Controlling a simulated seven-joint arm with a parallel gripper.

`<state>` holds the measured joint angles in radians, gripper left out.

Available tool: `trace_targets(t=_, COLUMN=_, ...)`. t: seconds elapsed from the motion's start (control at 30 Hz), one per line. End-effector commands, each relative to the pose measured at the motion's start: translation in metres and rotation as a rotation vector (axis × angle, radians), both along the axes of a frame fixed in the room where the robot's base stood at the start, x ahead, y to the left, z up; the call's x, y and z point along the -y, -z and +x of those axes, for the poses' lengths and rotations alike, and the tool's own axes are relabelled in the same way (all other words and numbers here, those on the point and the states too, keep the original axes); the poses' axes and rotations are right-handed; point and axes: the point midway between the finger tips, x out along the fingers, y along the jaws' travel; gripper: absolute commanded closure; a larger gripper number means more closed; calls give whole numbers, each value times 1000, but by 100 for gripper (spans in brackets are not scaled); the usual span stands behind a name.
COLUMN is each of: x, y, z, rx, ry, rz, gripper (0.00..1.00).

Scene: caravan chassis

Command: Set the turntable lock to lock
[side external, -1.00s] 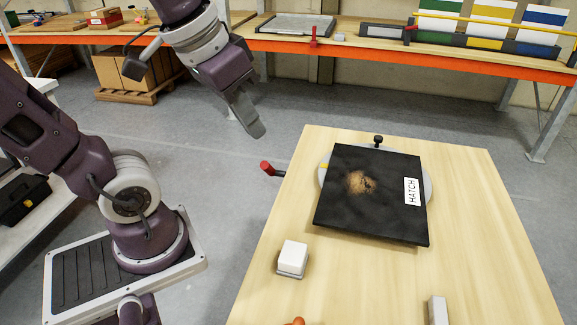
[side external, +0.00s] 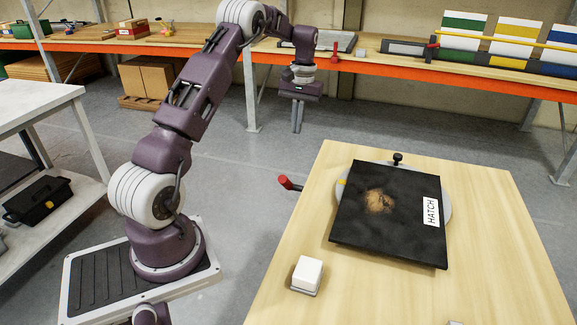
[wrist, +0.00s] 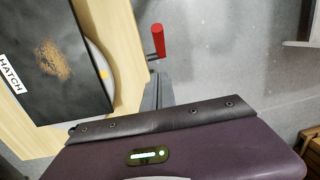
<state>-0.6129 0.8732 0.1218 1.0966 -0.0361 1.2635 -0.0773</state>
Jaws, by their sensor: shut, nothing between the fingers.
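A lever with a red grip (side external: 285,183) sticks out from the left edge of the wooden table (side external: 300,240). It also shows in the wrist view (wrist: 158,41), just beyond my fingertips. A pale round turntable (side external: 445,212) lies on the table, mostly hidden under a dark square panel (side external: 385,235) labelled HATCH. A black knob (side external: 398,158) stands at its far rim. No lock label is readable, so I cannot tell which part is the lock. My gripper (side external: 297,130) points down with its fingers shut and empty. It appears apart from the lever, in the air off the table's left side.
A white block (side external: 307,272) on a grey base sits near the table's left front. A long orange-edged shelf (side external: 400,68) with trays and coloured panels runs along the back. Open floor lies left of the table.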

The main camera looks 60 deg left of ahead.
Motion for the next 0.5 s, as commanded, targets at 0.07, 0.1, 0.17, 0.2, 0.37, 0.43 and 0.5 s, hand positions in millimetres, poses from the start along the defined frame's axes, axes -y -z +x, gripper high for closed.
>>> trace_targets(t=0.07, x=0, y=0, z=0, rx=1, ry=1, rz=1, gripper=100)
trace_targets(t=0.1, x=0, y=0, z=0, rx=1, ry=1, rz=1, gripper=100)
trace_targets(t=0.17, x=1, y=1, z=0, rx=1, ry=1, rz=1, gripper=100)
trace_targets(t=0.2, x=1, y=3, z=0, rx=1, ry=2, rz=0, gripper=100)
trace_targets(t=0.37, x=2, y=27, z=-3, rx=-1, ry=3, rz=-3, gripper=100)
trace_targets(t=0.43, x=2, y=43, z=-5, rx=-3, ry=3, rz=-3, gripper=100)
trace_targets(t=0.5, x=2, y=58, z=-7, rx=-3, ry=3, rz=-2, gripper=100)
